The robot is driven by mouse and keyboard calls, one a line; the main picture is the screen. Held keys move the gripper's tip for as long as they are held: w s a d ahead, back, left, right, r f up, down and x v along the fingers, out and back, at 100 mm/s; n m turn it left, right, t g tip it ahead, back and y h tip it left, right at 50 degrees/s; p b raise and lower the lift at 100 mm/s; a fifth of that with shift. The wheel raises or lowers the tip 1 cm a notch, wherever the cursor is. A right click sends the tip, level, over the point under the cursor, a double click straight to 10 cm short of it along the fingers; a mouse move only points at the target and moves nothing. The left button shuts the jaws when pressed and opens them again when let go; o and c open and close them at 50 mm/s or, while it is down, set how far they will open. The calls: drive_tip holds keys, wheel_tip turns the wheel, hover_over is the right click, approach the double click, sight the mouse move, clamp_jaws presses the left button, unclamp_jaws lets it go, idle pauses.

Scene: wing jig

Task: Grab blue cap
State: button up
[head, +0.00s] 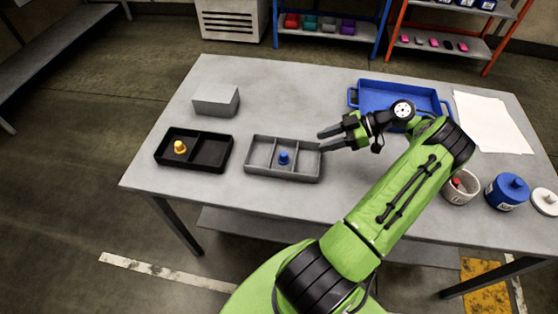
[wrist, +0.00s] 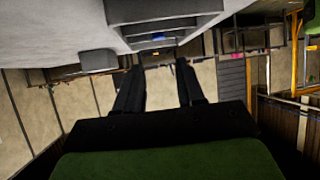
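The blue cap (head: 284,158) sits in the middle compartment of a grey divided tray (head: 282,178) on the table. It also shows small and partly hidden in the wrist view (wrist: 158,37), near the top. My gripper (head: 320,142) is over the table just right of the grey tray, its fingers pointing left, and is apart from the cap. In the wrist view my gripper (wrist: 157,75) has its two dark fingers spread with nothing between them.
A black tray (head: 215,166) holding a yellow piece (head: 180,147) stands left of the grey tray. A grey block (head: 216,100) lies behind it. A blue tray (head: 375,86), paper (head: 490,120), a white pot (head: 460,194) and a blue pot (head: 506,194) occupy the right side.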

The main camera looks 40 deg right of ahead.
sight(285, 154)
drive_tip(key=b+x, duration=0.3)
drive_tip(key=x, duration=0.9)
drive_tip(key=shift+w+a+f, duration=0.1)
drive_tip(key=shift+w, duration=0.15)
drive_tip(key=shift+c, duration=0.5)
clamp_jaws()
